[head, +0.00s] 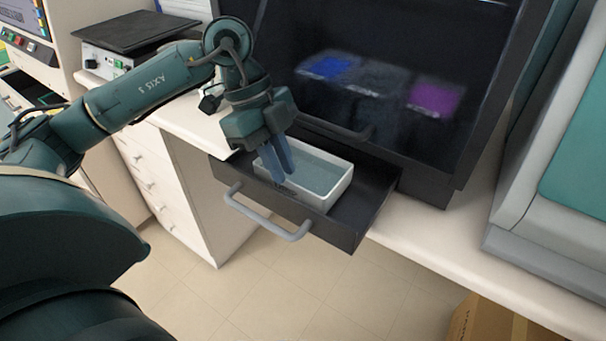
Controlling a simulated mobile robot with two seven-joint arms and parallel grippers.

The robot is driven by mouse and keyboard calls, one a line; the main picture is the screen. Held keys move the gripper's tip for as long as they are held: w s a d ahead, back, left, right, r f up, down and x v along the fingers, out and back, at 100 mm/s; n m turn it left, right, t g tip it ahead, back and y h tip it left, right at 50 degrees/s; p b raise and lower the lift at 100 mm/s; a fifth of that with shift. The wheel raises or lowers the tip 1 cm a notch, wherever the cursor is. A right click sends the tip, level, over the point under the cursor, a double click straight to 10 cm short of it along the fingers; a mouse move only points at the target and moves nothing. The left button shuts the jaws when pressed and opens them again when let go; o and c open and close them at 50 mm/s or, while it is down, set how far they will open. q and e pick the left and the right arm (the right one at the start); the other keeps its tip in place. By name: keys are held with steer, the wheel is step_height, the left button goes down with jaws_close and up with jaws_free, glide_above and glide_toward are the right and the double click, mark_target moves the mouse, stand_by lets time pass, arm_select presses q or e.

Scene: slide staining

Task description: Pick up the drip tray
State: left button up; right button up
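The drip tray (338,191) is a white rectangular open tray with a pale blue-grey inside. It sits in a dark pulled-out drawer (345,229) with a grey bar handle (265,218). My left gripper (280,180) points down at the left part of the tray, its two blue-grey fingers close together by the near-left wall. The fingers hide part of that wall. I cannot tell whether they touch or straddle it, or whether they are shut on it. My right gripper is not in view.
The drawer belongs to a dark glass-fronted cabinet (390,75) with blue and purple patches behind the glass. A white counter (430,240) runs right towards a grey-and-teal machine (555,190). A black-topped device (125,45) stands at the back left. A cardboard box (485,322) is on the floor.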

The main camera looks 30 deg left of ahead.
arm_select(q)
steer(key=x, duration=0.3)
steer(key=shift+f, duration=0.25)
jaws_close()
steer(key=shift+r, duration=0.15)
stand_by(0.3)
